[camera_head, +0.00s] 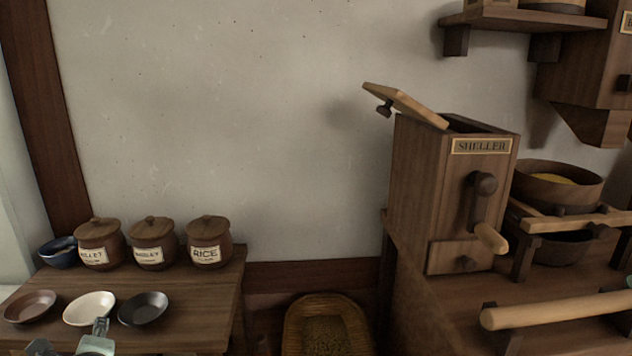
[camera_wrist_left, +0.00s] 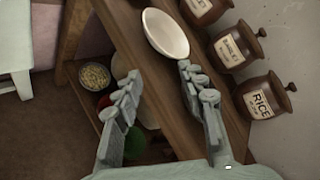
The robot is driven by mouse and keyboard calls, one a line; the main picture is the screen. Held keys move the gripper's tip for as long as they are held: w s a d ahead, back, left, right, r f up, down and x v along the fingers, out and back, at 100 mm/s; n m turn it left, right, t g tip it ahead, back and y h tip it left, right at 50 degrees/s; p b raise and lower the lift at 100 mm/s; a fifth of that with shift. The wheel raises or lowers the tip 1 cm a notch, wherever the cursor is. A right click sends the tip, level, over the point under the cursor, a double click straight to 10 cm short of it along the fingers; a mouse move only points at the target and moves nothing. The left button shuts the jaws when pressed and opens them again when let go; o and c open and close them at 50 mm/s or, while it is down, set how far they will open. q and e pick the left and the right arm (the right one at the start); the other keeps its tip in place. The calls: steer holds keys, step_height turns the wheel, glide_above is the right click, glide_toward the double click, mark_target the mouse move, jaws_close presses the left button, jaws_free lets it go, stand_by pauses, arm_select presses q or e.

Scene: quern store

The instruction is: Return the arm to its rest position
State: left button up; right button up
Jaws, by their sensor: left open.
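My left gripper (camera_head: 70,343) shows at the bottom left edge of the head view, by the near side of the low table. In the left wrist view the left gripper (camera_wrist_left: 160,76) has its two fingers spread apart, with nothing between them. A cream dish (camera_head: 90,308) lies on the table just beyond the fingertips. The same dish shows ahead of the fingers in the left wrist view (camera_wrist_left: 165,33). The rest of my left arm is outside the head view.
The table (camera_head: 195,328) also holds a brown dish (camera_head: 30,306), a dark dish (camera_head: 143,309), a blue bowl (camera_head: 58,251) and lidded jars, including RICE (camera_head: 209,243). A basket (camera_head: 325,328) stands right of it. The SHELLER (camera_head: 440,190) has its lid tilted open.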

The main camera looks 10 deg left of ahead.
arm_select(q)
steer(key=s+d+f+n+g+h, duration=0.3)
steer(key=s+f+n+g, duration=0.1)
steer(key=s+f+n, duration=0.55)
steer(key=s+d+f+n+h, duration=0.1)
steer(key=s+d+f, duration=0.1)
steer(key=d+f, duration=0.2)
steer(key=s+d+f+n+g+h+p, duration=0.1)
steer(key=d+f, duration=0.3)
steer(key=d, duration=0.6)
steer(key=s+d+f+n+g+h, duration=0.1)
steer(key=s+d+f+n+h, duration=0.1)
steer(key=d, duration=0.4)
step_height(320, 180, down, 2)
steer(key=shift+s+d+n+h, duration=0.4)
steer(key=shift+s+h, duration=0.1)
steer(key=shift+h, duration=0.1)
arm_select(e)
step_height(320, 180, down, 2)
steer(key=shift+a+f, duration=0.1)
steer(key=shift+f, duration=0.05)
